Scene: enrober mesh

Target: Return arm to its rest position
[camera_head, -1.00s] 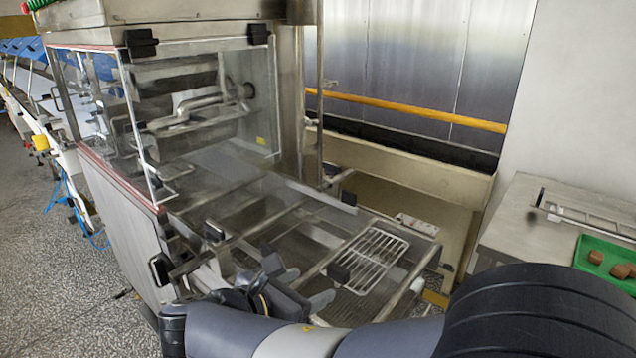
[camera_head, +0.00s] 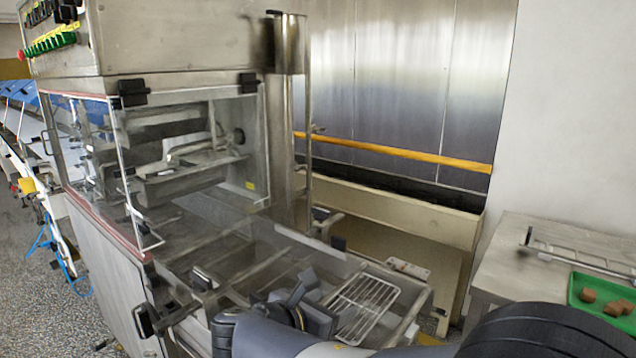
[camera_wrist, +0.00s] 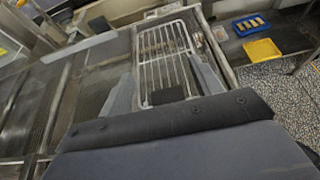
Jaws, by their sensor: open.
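My gripper (camera_head: 316,300) is low in the head view, over the open front bed of the enrober machine (camera_head: 185,70), with my arm coming in from the lower right. In the wrist view my gripper (camera_wrist: 165,88) has its two grey fingers spread apart, with nothing between them. A wire rack (camera_head: 368,302) lies on the machine's bed just right of the gripper in the head view. In the wrist view the rack (camera_wrist: 163,48) lies beyond and between the fingers. The gap between fingers and rack is hard to judge.
A side table (camera_head: 510,262) at right holds a green tray (camera_head: 583,297) with several brown pieces. A clear guard (camera_head: 205,160) encloses the machine's middle. The wrist view shows a blue tray (camera_wrist: 236,28) and a yellow tray (camera_wrist: 262,50) near open speckled floor.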

